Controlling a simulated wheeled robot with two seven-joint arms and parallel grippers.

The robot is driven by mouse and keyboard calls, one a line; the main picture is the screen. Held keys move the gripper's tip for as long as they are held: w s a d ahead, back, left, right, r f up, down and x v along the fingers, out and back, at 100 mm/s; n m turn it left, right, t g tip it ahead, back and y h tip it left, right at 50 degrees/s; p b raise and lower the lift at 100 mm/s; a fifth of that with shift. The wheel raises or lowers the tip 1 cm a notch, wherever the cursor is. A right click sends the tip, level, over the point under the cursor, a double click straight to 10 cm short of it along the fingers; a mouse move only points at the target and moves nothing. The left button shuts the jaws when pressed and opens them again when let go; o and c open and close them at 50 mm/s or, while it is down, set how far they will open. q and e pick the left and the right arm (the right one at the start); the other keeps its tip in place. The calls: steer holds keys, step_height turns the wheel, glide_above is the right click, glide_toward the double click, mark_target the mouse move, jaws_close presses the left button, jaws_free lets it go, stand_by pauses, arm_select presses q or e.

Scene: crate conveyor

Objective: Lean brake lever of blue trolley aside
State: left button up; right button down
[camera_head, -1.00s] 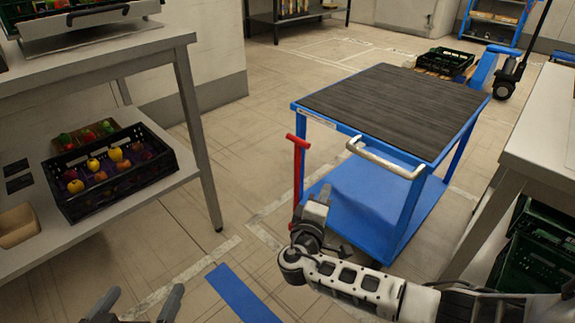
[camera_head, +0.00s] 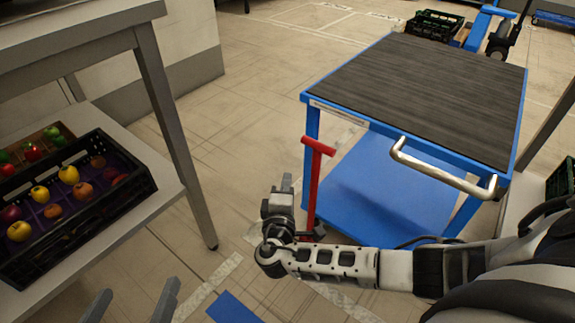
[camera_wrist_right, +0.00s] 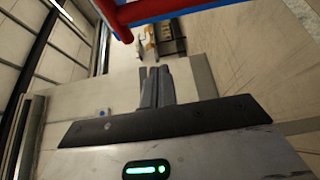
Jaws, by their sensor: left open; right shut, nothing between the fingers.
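The blue trolley (camera_head: 311,125) with a dark ribbed top stands right of centre in the head view. Its red brake lever (camera_head: 314,185) rises at its near left corner, with a short crossbar on top; the lever looks close to upright. My right gripper (camera_head: 287,184) is shut and empty, just left of the lever; I cannot tell if they touch. In the right wrist view the shut fingers (camera_wrist_right: 156,80) point up the picture, and a red bar (camera_wrist_right: 118,22) shows above them. My left gripper (camera_head: 135,305) is open and empty at the bottom left.
A grey table (camera_head: 160,100) at left has a lower shelf with a black fruit crate (camera_head: 110,205). A silver handle (camera_head: 440,172) juts from the trolley's near side. A green crate (camera_head: 432,24) and pallet truck stand behind. Floor between table and trolley is clear.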

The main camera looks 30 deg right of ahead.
arm_select(q)
steer(key=shift+s+d+r+n+t+h+b, duration=0.1)
steer(key=shift+d+r+n+t+h+b, duration=0.3)
steer(key=shift+b, duration=0.65)
arm_select(e)
steer(key=w+d, duration=0.3)
steer(key=d, duration=0.4)
steer(key=shift+w+d, duration=0.2)
steer(key=shift+d, duration=0.2)
arm_select(q)
steer(key=shift+a+f, duration=0.1)
